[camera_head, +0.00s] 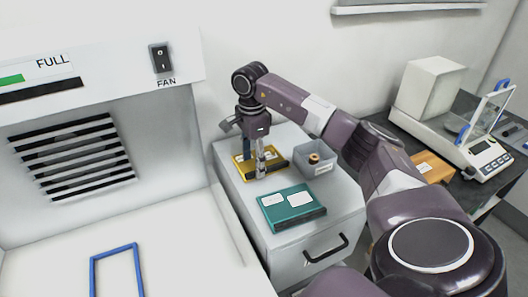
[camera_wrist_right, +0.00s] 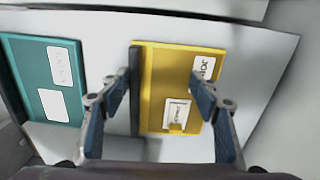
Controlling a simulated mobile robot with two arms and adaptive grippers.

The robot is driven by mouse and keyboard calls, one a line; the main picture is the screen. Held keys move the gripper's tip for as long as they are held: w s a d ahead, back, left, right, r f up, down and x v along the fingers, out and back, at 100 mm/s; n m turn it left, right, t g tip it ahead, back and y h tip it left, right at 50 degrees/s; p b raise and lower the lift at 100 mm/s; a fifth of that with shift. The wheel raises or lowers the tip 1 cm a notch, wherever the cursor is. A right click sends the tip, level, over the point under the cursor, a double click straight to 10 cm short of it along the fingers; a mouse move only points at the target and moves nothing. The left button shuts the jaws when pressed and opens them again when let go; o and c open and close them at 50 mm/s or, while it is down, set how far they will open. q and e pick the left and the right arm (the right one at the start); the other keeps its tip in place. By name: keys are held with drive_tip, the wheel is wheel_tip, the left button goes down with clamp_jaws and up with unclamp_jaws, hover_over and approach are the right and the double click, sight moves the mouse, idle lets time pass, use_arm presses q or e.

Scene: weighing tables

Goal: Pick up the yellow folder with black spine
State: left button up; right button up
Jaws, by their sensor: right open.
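The yellow folder with black spine (camera_head: 240,166) lies flat on the white cabinet top, partly hidden behind my right gripper (camera_head: 258,160) in the head view. In the right wrist view the yellow folder (camera_wrist_right: 181,72) shows its white labels, with its black spine (camera_wrist_right: 134,95) along the left edge. My right gripper (camera_wrist_right: 158,118) is open there, with one finger left of the spine and the other over the folder's right side. Nothing is held between the fingers. I cannot tell whether they touch the folder. My left gripper is not in view.
A teal folder (camera_head: 290,207) lies in front of the yellow one on the same cabinet (camera_head: 235,190). A grey bin (camera_head: 314,161) with a roll inside stands to the right. A balance (camera_head: 473,140) stands farther right. A white enclosure with a FAN switch (camera_head: 161,58) is at left.

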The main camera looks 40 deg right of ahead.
drive_tip(key=shift+s+a+f, duration=0.1)
drive_tip(key=shift+s+f, duration=0.15)
drive_tip(key=shift+s, duration=0.05)
drive_tip(key=c, duration=1)
clamp_jaws()
